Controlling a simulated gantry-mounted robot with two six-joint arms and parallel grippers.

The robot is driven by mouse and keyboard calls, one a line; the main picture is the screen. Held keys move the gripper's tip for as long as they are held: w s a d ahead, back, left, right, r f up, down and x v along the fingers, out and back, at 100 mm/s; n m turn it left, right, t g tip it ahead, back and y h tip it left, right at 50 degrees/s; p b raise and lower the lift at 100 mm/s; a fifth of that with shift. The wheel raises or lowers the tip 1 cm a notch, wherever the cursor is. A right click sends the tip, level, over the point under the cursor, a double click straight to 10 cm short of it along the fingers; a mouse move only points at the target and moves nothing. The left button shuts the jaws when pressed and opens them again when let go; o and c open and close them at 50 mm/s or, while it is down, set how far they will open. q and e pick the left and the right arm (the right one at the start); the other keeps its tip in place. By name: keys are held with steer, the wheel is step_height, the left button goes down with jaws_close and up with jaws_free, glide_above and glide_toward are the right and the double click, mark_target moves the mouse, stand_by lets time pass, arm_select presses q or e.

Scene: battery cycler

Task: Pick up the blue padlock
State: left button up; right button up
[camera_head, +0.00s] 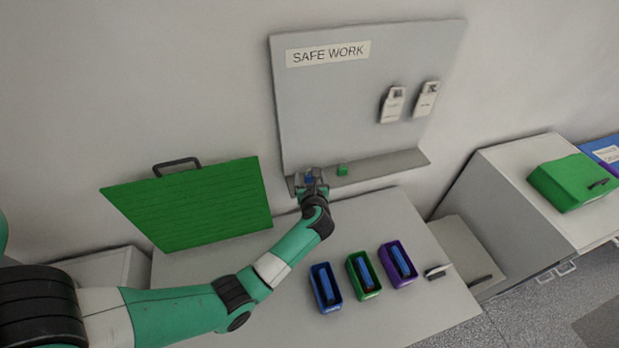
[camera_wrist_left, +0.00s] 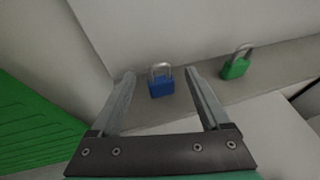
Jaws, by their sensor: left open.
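The blue padlock (camera_wrist_left: 161,87) stands upright on the board's grey ledge, its silver shackle up. In the left wrist view it shows between the two fingers of my left gripper (camera_wrist_left: 160,75), slightly nearer the middle than either finger. My left gripper is open, and no finger visibly touches the padlock. In the head view the left gripper (camera_head: 313,176) is at the ledge's left end, with a bit of the blue padlock (camera_head: 309,178) showing beside it. My right gripper is in neither view.
A green padlock (camera_wrist_left: 236,66) stands on the same ledge (camera_head: 385,167) to the right. The "SAFE WORK" board (camera_head: 350,110) rises behind. A green panel (camera_head: 195,207) with a handle is to the left. Blue, green and purple bins (camera_head: 399,264) stand on the table (camera_head: 425,300) below.

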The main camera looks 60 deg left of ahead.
arm_select(q)
jaws_close()
steer(key=shift+r, duration=0.15)
step_height(320, 180, up, 3)
steer(key=shift+r, duration=0.15)
steer(key=s+d+r+p, duration=0.1)
steer(key=s+d+r, duration=0.7)
steer(key=d, duration=0.3)
steer(key=shift+s+d+r+p, duration=0.15)
steer(key=shift+s+r+p, duration=0.15)
steer(key=shift+r, duration=0.45)
steer(key=shift+w, duration=0.1)
